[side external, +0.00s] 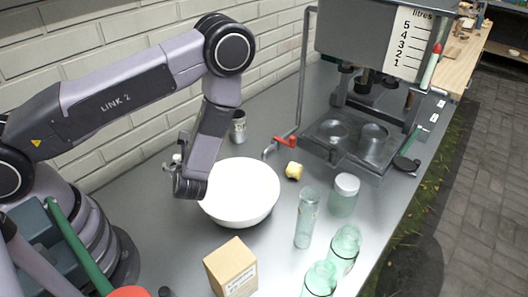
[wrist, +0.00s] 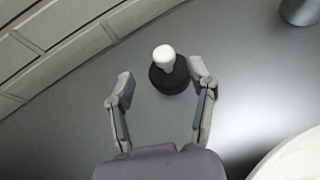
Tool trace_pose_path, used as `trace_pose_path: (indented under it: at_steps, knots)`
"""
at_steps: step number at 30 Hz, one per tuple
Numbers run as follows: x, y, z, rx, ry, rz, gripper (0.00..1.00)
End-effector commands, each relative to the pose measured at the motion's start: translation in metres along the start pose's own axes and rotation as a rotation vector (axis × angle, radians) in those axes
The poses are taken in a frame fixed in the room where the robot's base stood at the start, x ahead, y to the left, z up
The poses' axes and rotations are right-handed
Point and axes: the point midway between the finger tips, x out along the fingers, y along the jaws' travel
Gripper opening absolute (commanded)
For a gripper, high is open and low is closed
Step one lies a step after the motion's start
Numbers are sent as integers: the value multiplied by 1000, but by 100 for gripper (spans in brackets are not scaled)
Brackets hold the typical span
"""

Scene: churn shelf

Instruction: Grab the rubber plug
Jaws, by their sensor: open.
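A black round thing with a white rounded knob on top, which looks like the rubber plug (wrist: 168,79), stands on the grey worktop in the wrist view. My gripper (wrist: 160,73) is open, with one finger to each side of the plug. The plug lies around the line between the fingertips, a little closer to the right one. I cannot tell whether either finger touches it. In the side view my gripper (side external: 181,180) is low at the left of the white bowl, and I cannot make out the plug clearly there.
The white bowl (side external: 240,193) stands right beside my gripper. A metal can (side external: 238,127) is behind it, near the brick wall (side external: 100,75). A yellow lump (side external: 293,171), glass jars (side external: 345,245) and a cardboard box (side external: 231,268) stand further right and in front.

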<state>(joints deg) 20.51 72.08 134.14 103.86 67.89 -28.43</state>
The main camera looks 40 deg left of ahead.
Motion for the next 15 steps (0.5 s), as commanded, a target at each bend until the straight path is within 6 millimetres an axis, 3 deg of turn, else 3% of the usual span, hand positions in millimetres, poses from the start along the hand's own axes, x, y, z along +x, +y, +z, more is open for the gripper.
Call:
trace_pose_path:
  at_steps: [9, 15]
  knots:
    - [44, -4, 0, -2, -1, 4, 56]
    - [47, -5, 0, 0, -1, 1, 56]
